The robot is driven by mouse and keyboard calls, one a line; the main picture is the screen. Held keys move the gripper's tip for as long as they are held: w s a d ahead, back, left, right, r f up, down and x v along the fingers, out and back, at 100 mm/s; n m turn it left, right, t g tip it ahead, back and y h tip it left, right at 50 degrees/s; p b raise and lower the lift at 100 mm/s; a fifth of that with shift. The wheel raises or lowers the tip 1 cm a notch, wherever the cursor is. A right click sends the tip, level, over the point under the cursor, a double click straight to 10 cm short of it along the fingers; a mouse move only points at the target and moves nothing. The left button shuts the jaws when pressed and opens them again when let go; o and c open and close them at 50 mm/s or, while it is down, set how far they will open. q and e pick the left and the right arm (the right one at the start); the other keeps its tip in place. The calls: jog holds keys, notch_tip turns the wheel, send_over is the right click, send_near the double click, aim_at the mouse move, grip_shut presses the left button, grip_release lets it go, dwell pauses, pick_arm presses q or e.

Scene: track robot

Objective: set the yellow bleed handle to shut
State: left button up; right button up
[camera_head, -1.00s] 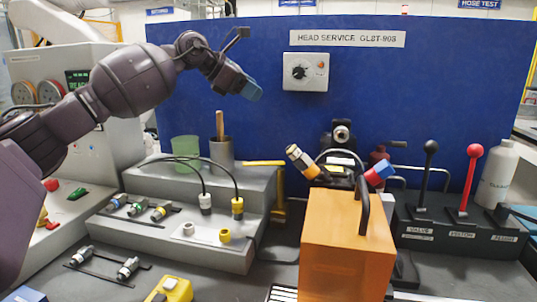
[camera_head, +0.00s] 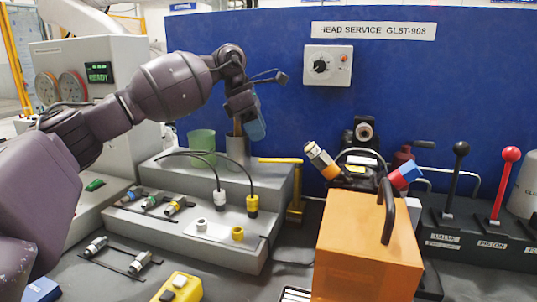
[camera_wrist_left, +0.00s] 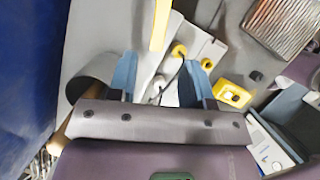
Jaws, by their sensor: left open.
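The yellow bleed handle (camera_head: 280,160) is a flat bar. It points left from the top of a yellow upright (camera_head: 296,200) at the right end of the grey stepped block (camera_head: 255,180). In the left wrist view, a yellow bar that looks like the handle (camera_wrist_left: 160,25) shows beyond the fingers, near the top edge. My left gripper (camera_head: 255,128) hangs with blue fingertips pointing down, above and left of the handle, in front of the blue panel. In the wrist view its fingers (camera_wrist_left: 162,80) are apart with nothing held between them. My right gripper is not in view.
A grey cup (camera_head: 237,150) and a green cup (camera_head: 201,144) stand on the block's upper step. Black cables with connectors (camera_head: 252,204) arch over it. An orange box (camera_head: 368,250) stands to the right, before levers with black (camera_head: 461,148) and red (camera_head: 511,154) knobs.

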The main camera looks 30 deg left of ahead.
aim_at(270, 159)
pick_arm(q)
jog(key=b+x, duration=0.1)
jog(key=x, duration=0.5)
jog(key=shift+w+d+f, duration=0.1)
jog(key=shift+w+f, duration=0.05)
jog(key=shift+f, duration=0.1)
grip_shut()
